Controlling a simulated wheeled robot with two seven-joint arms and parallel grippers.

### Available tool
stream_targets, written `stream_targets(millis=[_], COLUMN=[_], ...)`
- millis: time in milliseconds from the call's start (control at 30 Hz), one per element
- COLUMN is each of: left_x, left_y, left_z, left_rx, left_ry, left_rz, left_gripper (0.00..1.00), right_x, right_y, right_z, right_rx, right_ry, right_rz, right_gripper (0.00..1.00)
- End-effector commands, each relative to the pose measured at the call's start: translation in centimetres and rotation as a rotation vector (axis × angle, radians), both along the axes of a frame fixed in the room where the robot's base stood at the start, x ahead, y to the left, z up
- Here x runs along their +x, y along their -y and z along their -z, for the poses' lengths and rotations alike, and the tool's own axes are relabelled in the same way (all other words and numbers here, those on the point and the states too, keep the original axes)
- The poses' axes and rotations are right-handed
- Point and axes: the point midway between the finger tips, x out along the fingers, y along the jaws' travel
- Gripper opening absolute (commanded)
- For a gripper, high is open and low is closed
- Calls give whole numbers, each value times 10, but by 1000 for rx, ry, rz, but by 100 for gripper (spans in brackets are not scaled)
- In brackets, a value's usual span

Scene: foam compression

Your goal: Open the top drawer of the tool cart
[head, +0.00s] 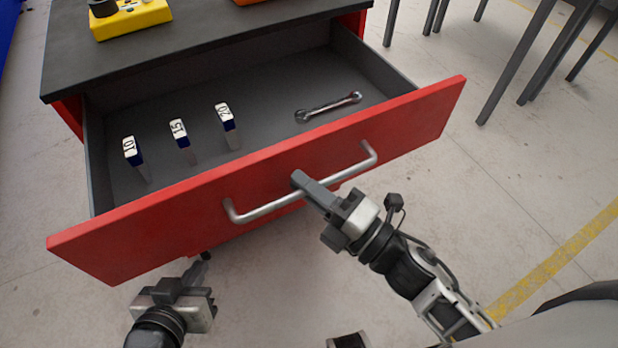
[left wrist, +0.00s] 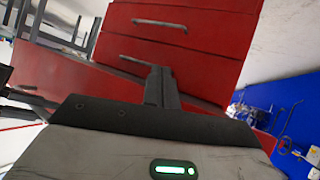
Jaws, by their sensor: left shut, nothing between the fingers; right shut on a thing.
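The top drawer (head: 170,228) of the red tool cart is pulled well out, and its grey inside shows in the head view. My right gripper (head: 302,182) is shut on the silver bar handle (head: 270,208) of the drawer, right of the bar's middle. My left gripper (head: 203,262) is shut and empty, below the drawer front at its lower left. In the left wrist view, the shut left fingers (left wrist: 160,85) point toward the red cart fronts (left wrist: 205,50), where lower handles show.
In the drawer lie three small labelled blocks (head: 180,140) and a wrench (head: 328,107). A yellow device (head: 130,18) stands on the dark cart top (head: 200,40). Grey table legs (head: 520,60) stand at the upper right. The floor at right is clear, with a yellow line (head: 560,262).

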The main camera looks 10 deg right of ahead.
Motion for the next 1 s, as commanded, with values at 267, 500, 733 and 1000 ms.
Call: stream_targets(millis=[267, 500, 733, 1000], left_x=[-4, -4, -4, -1], left_y=[0, 0, 0, 1], left_z=[2, 2, 1, 4], left_rx=[-1, -1, -1, -7], left_ry=[-9, -9, -8, 0], left_rz=[0, 0, 2, 1], left_gripper=[0, 0, 0, 0], right_x=[0, 0, 0, -20], right_y=[0, 0, 0, 16], right_z=[0, 0, 0, 8], right_rx=[-2, -1, -1, -2], right_ry=[1, 1, 1, -5], right_rz=[-1, 0, 1, 2], right_gripper=[29, 34, 34, 34])
